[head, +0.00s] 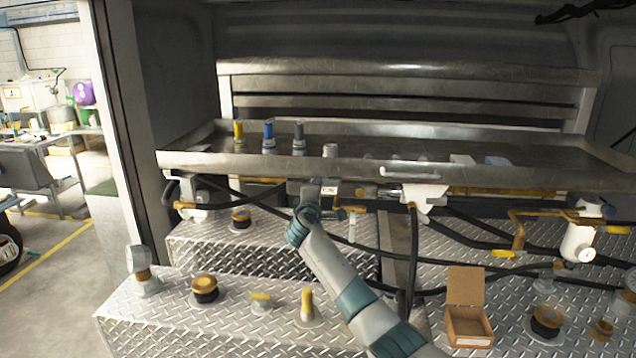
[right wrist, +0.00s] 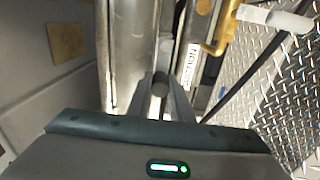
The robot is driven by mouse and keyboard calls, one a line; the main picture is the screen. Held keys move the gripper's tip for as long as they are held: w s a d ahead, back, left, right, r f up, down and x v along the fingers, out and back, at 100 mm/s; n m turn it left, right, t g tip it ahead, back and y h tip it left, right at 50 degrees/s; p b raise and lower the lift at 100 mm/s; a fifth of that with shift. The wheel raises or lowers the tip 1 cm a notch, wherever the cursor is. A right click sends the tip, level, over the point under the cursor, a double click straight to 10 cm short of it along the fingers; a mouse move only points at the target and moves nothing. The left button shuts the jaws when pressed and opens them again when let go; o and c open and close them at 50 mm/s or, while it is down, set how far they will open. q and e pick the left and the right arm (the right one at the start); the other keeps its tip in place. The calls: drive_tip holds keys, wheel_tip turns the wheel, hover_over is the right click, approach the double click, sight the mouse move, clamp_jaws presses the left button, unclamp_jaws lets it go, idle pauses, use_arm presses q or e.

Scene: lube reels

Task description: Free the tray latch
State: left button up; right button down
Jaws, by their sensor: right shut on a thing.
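The shallow metal tray (head: 480,176) spans the width of the compartment. Under its front edge, left of centre, sits the grey latch housing (head: 300,188) with a small white label (head: 329,190). My right arm reaches up from the bottom of the head view to this latch, and my right gripper (head: 322,208) is at it, partly hidden. My left gripper is not in view.
Several capped fittings (head: 269,135) stand on the tray. Black hoses (head: 412,255) and an orange-brown pipe (head: 517,228) cross below it. Tread-plate boxes (head: 160,310) carry knobs. An open cardboard box (head: 466,300) stands at the lower right.

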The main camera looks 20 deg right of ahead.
drive_tip(key=shift+d+f+n+p, duration=0.1)
drive_tip(key=shift+f+n+p, duration=0.35)
drive_tip(key=shift+n, duration=0.65)
drive_tip(key=shift+f+n+p, duration=0.25)
drive_tip(key=shift+f+n, duration=0.25)
drive_tip(key=shift+n, duration=0.6)
drive_tip(key=shift+s, duration=0.1)
drive_tip(key=c, duration=1.6)
unclamp_jaws()
drive_tip(key=shift+f, duration=0.1)
drive_tip(key=b+v, duration=0.4)
drive_tip(key=v, duration=1.3)
drive_tip(key=shift+s+b, duration=0.2)
drive_tip(key=shift+b, duration=0.1)
